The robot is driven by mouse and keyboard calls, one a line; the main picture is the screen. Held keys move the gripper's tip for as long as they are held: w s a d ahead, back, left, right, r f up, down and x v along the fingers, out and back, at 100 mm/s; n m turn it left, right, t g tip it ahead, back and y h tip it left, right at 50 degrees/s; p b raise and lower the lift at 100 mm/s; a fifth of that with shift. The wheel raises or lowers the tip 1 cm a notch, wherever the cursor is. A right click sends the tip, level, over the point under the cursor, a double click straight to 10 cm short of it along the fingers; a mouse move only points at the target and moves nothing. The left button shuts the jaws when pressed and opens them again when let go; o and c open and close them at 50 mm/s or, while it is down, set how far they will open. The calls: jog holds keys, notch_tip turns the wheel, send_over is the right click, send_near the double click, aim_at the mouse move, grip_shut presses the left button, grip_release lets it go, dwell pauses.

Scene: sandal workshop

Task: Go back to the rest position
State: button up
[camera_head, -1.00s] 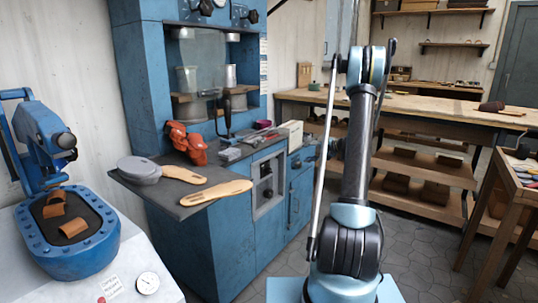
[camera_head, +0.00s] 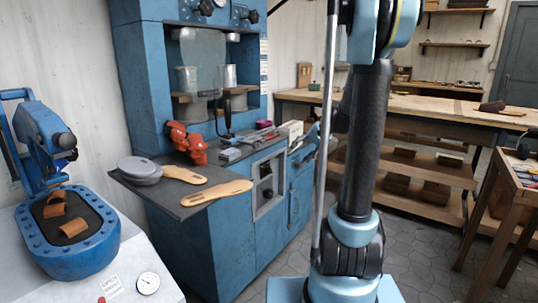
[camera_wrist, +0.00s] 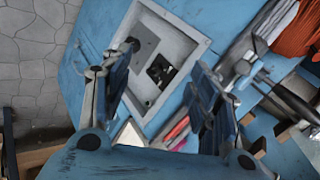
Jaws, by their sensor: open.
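My gripper (camera_wrist: 160,78) shows in the wrist view with its two blue fingers spread apart and nothing between them. Beyond the fingers is the front of the blue machine, with its pale framed control panel (camera_wrist: 165,60). In the head view my arm stands upright right of the blue machine (camera_head: 225,240) and hides much of the view behind it. The gripper is mostly hidden there by the arm.
A dark shelf (camera_head: 165,205) on the machine bears two tan soles (camera_head: 218,192), grey soles (camera_head: 140,168) and orange-red shoe forms (camera_head: 188,143). A blue press (camera_head: 65,235) stands left. A wooden workbench (camera_head: 440,108) and a tool table (camera_head: 525,168) stand right. Floor between is clear.

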jog(key=s+d+f+n+g+h, duration=0.1)
jog(key=s+f+n+h, duration=0.2)
jog(key=s, duration=1.8)
jog(key=s+d+f+h, duration=0.2)
jog(key=s+f, duration=0.1)
jog(key=s, duration=0.3)
jog(key=s+d+f+h, duration=0.2)
jog(key=s+d+f, duration=0.1)
jog(key=s, duration=0.4)
jog(key=shift+f+g, duration=0.3)
jog(key=shift+f, duration=0.1)
jog(key=shift+s, duration=0.1)
